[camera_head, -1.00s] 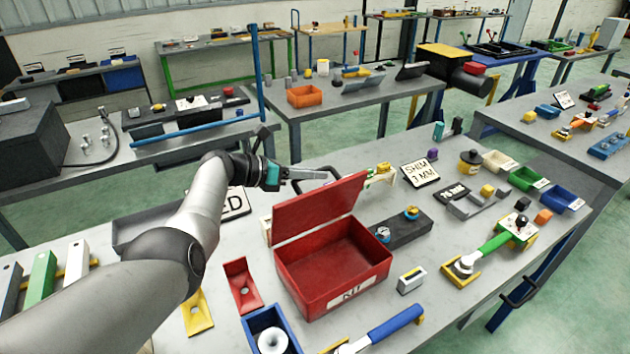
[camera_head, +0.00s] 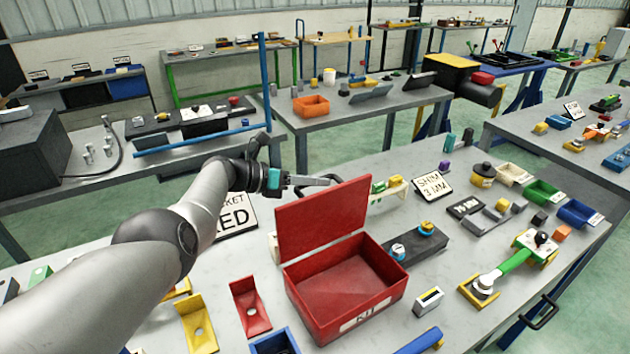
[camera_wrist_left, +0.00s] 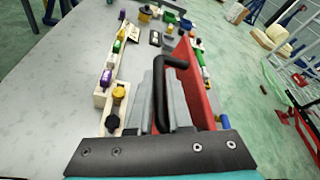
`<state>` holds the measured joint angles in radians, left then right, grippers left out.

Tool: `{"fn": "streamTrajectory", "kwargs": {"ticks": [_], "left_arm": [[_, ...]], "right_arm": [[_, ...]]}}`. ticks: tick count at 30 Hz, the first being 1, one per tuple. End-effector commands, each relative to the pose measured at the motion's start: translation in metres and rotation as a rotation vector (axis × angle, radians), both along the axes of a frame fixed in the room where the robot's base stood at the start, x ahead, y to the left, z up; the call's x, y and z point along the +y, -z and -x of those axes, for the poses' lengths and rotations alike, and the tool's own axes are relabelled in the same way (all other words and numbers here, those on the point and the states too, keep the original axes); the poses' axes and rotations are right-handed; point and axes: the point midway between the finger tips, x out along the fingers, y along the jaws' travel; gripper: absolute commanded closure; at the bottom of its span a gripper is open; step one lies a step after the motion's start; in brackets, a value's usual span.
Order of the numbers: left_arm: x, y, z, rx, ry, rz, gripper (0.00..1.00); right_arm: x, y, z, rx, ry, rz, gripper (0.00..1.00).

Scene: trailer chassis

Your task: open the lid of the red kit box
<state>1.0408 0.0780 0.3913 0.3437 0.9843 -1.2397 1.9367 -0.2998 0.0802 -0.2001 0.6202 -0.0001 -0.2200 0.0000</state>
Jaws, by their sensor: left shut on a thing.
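The red kit box (camera_head: 345,313) stands on the near grey table in the head view, its inside open to view and empty. Its red lid (camera_head: 320,220) is up at the back edge of the box, standing roughly upright. My left gripper (camera_head: 312,181) is behind the lid's top edge, shut on the lid's black handle (camera_head: 330,178). In the left wrist view the black handle (camera_wrist_left: 160,90) lies between the grey fingers, with the red lid (camera_wrist_left: 198,85) beside them on the right. My right gripper is not in view.
Red (camera_head: 249,308) and yellow (camera_head: 197,323) brackets lie left of the box. A dark block with blue-and-yellow knobs (camera_head: 415,243) is close on its right. A tilted sign (camera_head: 232,214) stands behind my left arm, and a shim sign (camera_head: 433,186) stands farther right.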

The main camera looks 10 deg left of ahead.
Motion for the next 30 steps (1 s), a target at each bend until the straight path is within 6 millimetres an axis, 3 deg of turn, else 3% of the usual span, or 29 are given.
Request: {"fn": "streamTrajectory", "kwargs": {"ticks": [18, 19, 21, 27, 30], "left_arm": [[0.0003, 0.0047, 0.0015, 0.005, 0.0, -0.006, 1.0], [0.0002, 0.0048, 0.0015, 0.006, 0.0, -0.006, 0.82], [0.0002, 0.0049, 0.0017, 0.007, 0.0, -0.006, 0.74], [0.0002, 0.0032, 0.0011, 0.004, 0.0, -0.004, 0.53], [0.0001, 0.0027, 0.001, 0.003, 0.001, -0.003, 0.53]], "right_arm": [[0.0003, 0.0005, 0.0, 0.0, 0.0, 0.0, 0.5], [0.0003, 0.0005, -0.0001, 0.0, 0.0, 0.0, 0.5], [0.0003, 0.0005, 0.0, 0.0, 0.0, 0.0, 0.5], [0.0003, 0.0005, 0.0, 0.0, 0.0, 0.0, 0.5], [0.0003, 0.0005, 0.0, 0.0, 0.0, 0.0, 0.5]]}}
